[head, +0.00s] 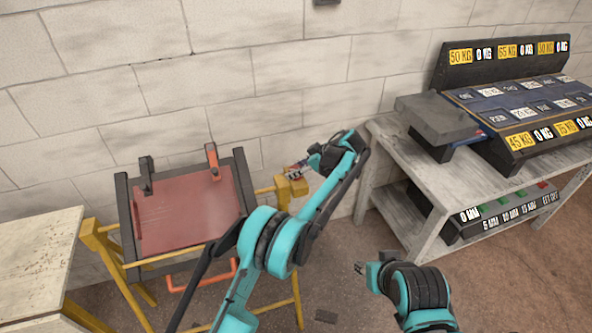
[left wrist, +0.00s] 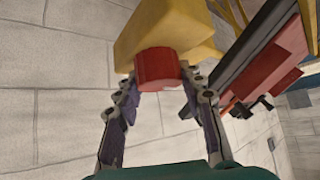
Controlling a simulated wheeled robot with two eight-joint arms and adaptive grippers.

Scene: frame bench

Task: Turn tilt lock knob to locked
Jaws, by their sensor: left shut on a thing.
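The tilt lock knob (left wrist: 157,68) is a short red cylinder on a yellow block (left wrist: 160,30) in the left wrist view. The same yellow block shows in the head view (head: 291,188), at the right side of the yellow frame stand. My left gripper (head: 299,170) is at this block, shut on the knob, with one finger on each side of it in the left wrist view. In the head view the knob is mostly hidden by the gripper, and its lock marking cannot be read. My right gripper (head: 359,267) hangs low in front, away from the stand; its finger opening is too small to tell.
A table (head: 35,260) stands left. A grey bench (head: 385,150) with labelled racks stands right. The block wall is close behind.

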